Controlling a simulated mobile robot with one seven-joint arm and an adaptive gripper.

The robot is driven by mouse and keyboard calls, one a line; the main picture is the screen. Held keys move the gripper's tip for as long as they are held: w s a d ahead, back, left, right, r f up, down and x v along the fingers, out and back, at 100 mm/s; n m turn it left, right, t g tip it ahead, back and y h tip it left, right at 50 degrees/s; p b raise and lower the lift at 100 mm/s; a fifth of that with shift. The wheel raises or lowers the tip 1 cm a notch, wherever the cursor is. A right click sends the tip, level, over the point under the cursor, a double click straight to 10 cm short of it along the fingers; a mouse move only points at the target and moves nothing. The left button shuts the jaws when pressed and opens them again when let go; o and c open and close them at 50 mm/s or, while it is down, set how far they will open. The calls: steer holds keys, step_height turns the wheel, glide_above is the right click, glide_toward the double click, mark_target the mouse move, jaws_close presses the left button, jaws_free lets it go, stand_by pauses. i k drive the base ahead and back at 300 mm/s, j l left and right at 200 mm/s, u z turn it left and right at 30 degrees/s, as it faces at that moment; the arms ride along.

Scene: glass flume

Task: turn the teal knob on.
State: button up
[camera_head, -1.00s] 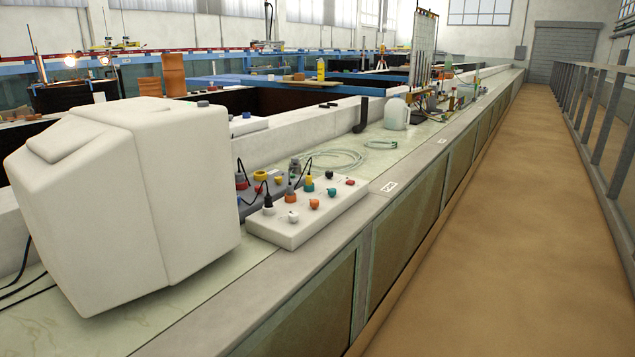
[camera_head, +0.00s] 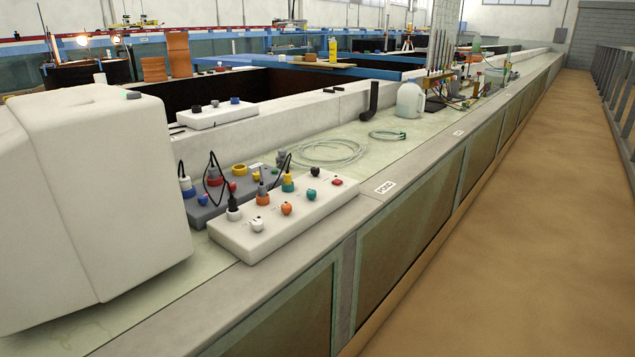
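A white control box (camera_head: 300,220) lies on the flume's ledge, with a row of small knobs along its front and fittings behind them. A teal round piece (camera_head: 288,187) sits in the back row, with a yellow part and a black cable above it. At this size I cannot tell whether it is a knob or a socket ring, or how it is set. My gripper is not in view.
A big white rounded housing (camera_head: 100,190) stands left of the box. A grey box (camera_head: 205,213) with colored fittings lies behind it. A coiled clear hose (camera_head: 330,153) and a white jug (camera_head: 410,102) are farther along. The brown floor (camera_head: 500,230) at right is clear.

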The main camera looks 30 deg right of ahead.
mark_target(311, 194)
steer(key=i+l, duration=0.1)
steer(key=l, duration=1.15)
steer(key=i+l, duration=0.2)
steer(key=l, duration=0.2)
steer(key=i+l, duration=0.15)
steer(key=l, duration=0.2)
steer(key=i+l, duration=0.2)
steer(key=l, duration=0.2)
steer(key=i, duration=0.2)
steer(key=l+u, duration=0.05)
